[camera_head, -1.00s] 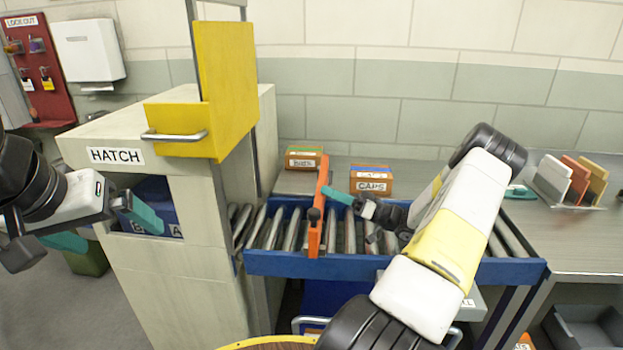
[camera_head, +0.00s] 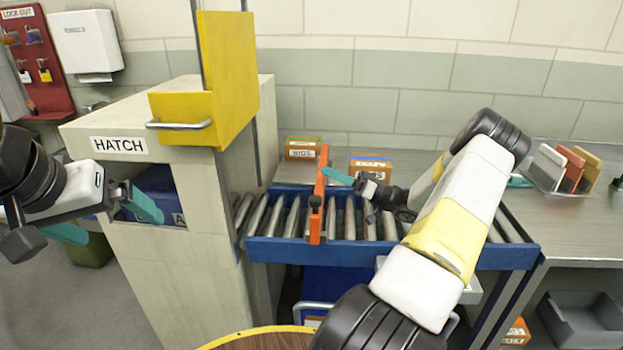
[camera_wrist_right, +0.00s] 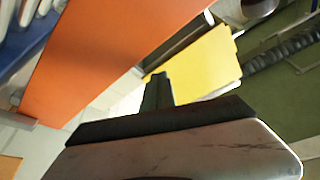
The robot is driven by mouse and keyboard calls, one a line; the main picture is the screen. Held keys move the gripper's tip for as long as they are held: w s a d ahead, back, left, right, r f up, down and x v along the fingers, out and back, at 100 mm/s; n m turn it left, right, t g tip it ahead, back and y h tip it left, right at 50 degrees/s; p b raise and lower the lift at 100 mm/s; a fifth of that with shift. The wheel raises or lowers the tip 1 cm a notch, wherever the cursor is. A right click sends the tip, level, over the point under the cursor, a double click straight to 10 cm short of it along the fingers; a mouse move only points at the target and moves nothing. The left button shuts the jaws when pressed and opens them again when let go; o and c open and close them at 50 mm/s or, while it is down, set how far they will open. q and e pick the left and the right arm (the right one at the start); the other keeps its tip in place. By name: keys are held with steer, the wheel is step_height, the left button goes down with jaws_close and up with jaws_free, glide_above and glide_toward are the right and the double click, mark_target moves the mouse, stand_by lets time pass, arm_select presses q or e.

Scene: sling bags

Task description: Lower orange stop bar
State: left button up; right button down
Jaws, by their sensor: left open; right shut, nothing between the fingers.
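The orange stop bar (camera_head: 319,190) stands up across the blue-framed roller conveyor (camera_head: 290,250), with a dark pivot fitting near its middle. It fills the upper left of the right wrist view (camera_wrist_right: 115,55). My right gripper (camera_head: 335,176) is shut and empty, its teal fingertip close beside the bar's upper part; I cannot tell whether they touch. In the right wrist view the dark finger (camera_wrist_right: 157,92) lies just below the bar. My left gripper (camera_head: 105,220) is open, with its fingers at the hatch opening, one in front of the blue bin (camera_head: 160,190) inside.
The yellow hatch door (camera_head: 230,75) is raised above the beige hatch cabinet (camera_head: 190,265). Two cardboard boxes, one labelled BIGS (camera_head: 302,148) and another (camera_head: 371,162), sit behind the conveyor. A grey counter (camera_head: 565,225) with upright panels is at the right.

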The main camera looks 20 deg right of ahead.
steer(key=w+d+v, duration=0.1)
steer(key=v, duration=0.8)
steer(key=shift+d+r, duration=0.3)
steer(key=shift+d, duration=0.05)
steer(key=a+r+g, duration=0.1)
steer(key=a+g, duration=0.1)
steer(key=a, duration=0.2)
steer(key=a+r+g+h, duration=0.1)
steer(key=a+r+g, duration=0.1)
steer(key=a+g, duration=0.1)
steer(key=a+r+n+g, duration=0.1)
steer(key=a+r+g, duration=0.1)
steer(key=a, duration=0.4)
steer(key=shift+s+a+g+h, duration=0.1)
steer(key=shift+s+g+h, duration=0.15)
steer(key=shift+g+h, duration=0.05)
steer(key=s+a+r+g+h, duration=0.4)
steer(key=s+a+h, duration=0.1)
steer(key=a, duration=0.4)
steer(key=s+a+r+m+t+h, duration=0.2)
steer(key=s+r+m+t+h, duration=0.1)
steer(key=s, duration=0.6)
steer(key=s+a+r+m+t+h, duration=0.2)
steer(key=s+r+h, duration=0.2)
steer(key=s, duration=0.5)
steer(key=shift+a+r+m+t+h, duration=0.15)
steer(key=shift+r+m+t+h, duration=0.25)
steer(key=shift+h, duration=0.7)
